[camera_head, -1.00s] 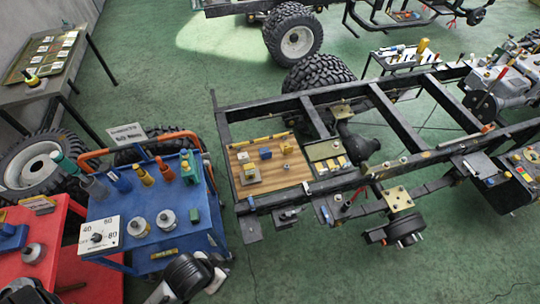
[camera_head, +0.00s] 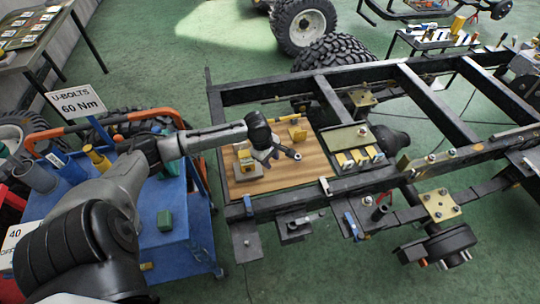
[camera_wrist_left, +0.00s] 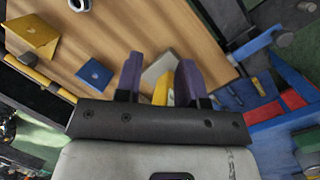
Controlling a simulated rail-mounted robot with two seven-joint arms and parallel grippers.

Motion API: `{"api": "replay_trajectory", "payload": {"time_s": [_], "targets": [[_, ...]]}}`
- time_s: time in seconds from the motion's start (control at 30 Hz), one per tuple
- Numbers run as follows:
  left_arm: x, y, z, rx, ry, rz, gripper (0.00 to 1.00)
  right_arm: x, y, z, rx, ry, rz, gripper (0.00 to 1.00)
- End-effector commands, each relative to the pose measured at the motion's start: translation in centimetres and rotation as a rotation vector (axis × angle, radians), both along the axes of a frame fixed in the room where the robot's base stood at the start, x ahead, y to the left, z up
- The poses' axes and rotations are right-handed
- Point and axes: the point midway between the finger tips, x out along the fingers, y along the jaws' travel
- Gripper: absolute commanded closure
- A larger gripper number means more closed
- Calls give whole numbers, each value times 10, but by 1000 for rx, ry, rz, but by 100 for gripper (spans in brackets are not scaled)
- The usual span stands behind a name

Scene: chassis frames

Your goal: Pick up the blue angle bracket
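The blue angle bracket (camera_wrist_left: 95,72) lies on the wooden board (camera_wrist_left: 190,22), left of my left gripper in the left wrist view. It shows a flat blue face with a hole. In the head view my left gripper (camera_head: 268,158) hangs over the board, and I cannot pick the bracket out behind it. In the left wrist view the two purple fingers of my left gripper (camera_wrist_left: 160,62) are spread apart. A grey block (camera_wrist_left: 160,68) with a yellow part (camera_wrist_left: 162,92) shows beyond and between them, not visibly gripped. My right gripper is out of view.
A yellow angle bracket (camera_head: 298,134) stands at the back of the board, beside a thin yellow bar (camera_head: 287,124). A tray (camera_head: 345,140) of yellow parts lies to the right. Black chassis rails (camera_head: 300,210) run around the board. The blue cart (camera_head: 190,235) stands left.

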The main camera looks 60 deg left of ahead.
Motion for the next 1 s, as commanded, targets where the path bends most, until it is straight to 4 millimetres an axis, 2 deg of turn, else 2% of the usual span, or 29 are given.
{"api": "replay_trajectory", "payload": {"time_s": [0.03, 0.1, 0.3, 0.4, 0.53, 0.63, 1.0], "targets": [[10, 25, -15, -14, -4, 124, 64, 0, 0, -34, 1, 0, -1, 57], [20, 51, -12, -52, -5, 294, 64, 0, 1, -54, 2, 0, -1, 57], [35, 109, 3, -161, -22, 679, 64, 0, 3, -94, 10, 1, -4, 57], [39, 128, 12, -206, -32, 809, 64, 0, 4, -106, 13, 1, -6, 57], [41, 142, 20, -245, -41, 910, 64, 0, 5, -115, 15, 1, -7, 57], [44, 146, 16, -262, -42, 948, 64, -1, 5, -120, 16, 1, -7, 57], [66, 141, -38, -268, -44, 959, 64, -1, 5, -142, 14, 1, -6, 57]]}}
